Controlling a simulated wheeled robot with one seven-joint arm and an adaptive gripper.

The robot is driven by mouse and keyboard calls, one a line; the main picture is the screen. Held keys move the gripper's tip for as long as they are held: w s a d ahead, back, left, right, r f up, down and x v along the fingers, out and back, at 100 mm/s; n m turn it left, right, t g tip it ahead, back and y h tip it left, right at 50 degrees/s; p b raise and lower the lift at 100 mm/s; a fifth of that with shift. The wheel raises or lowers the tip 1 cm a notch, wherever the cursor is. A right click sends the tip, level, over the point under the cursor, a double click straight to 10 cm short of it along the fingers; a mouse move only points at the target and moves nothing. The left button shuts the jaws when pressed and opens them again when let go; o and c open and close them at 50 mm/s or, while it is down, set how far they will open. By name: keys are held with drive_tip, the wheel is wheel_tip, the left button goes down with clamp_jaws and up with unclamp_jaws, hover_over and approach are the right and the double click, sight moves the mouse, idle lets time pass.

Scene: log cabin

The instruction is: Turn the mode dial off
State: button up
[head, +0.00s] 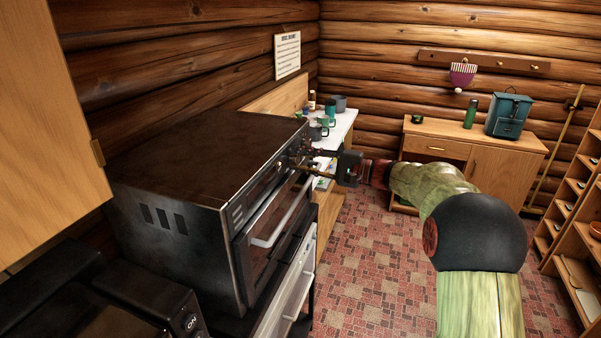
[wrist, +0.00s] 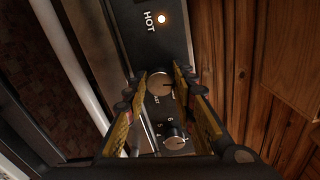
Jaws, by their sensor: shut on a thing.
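The toaster oven (head: 185,165) is a dark, worn metal box at left in the head view, with its control panel at the far end of its front. In the wrist view the panel (wrist: 150,50) shows a light-coloured round dial (wrist: 160,84), apparently the mode dial, with partly hidden lettering beside it. My gripper (wrist: 160,77) is shut on this dial, one finger on each side. It also shows in the head view (head: 299,159), reaching the panel from the right. A second dial (wrist: 175,138) with numbers sits lower, seen between the fingers. The mode dial's exact setting is too small to read.
A lit indicator (wrist: 161,19) glows beside the word HOT. The oven door handle (head: 272,228) runs along the front close to my gripper. A white counter with mugs (head: 328,124) stands beyond the oven. A wooden desk (head: 475,145) is at the back; the patterned floor is open.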

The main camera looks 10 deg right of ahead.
drive_tip(key=shift+f+n+b, duration=0.2)
drive_tip(key=shift+n+b, duration=0.8)
drive_tip(key=shift+b, duration=0.15)
drive_tip(key=shift+r, duration=0.1)
drive_tip(key=o, duration=1.1)
drive_tip(key=shift+o, duration=0.2)
drive_tip(key=shift+r, duration=0.1)
